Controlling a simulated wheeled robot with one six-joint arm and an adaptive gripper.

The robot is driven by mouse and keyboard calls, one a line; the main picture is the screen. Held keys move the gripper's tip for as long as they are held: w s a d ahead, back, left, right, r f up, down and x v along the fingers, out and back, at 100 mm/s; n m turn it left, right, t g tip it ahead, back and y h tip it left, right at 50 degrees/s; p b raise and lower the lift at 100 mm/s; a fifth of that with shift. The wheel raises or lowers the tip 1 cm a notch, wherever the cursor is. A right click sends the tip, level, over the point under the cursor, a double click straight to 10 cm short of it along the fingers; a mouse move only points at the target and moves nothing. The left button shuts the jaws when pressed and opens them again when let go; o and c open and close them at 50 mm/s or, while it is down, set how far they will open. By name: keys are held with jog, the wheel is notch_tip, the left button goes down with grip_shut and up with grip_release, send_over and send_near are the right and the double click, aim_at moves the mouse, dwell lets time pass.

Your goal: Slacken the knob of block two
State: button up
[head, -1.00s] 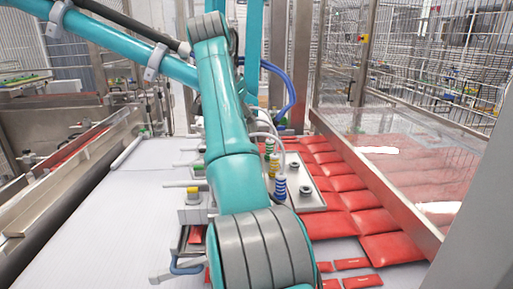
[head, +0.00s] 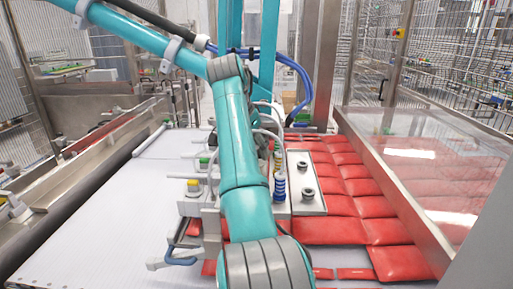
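I cannot tell which is block two, nor how tight either knob is. A teal jointed arm with grey ribbed joints crosses the view and hides the middle of the picker head. My gripper is not in view.
Red bags (head: 372,207) lie in rows on the right. A white ribbed belt (head: 105,220) lies clear on the left beside a metal rail. A clear panel (head: 450,180) bounds the right. A blue hose (head: 300,80) hangs behind the arm.

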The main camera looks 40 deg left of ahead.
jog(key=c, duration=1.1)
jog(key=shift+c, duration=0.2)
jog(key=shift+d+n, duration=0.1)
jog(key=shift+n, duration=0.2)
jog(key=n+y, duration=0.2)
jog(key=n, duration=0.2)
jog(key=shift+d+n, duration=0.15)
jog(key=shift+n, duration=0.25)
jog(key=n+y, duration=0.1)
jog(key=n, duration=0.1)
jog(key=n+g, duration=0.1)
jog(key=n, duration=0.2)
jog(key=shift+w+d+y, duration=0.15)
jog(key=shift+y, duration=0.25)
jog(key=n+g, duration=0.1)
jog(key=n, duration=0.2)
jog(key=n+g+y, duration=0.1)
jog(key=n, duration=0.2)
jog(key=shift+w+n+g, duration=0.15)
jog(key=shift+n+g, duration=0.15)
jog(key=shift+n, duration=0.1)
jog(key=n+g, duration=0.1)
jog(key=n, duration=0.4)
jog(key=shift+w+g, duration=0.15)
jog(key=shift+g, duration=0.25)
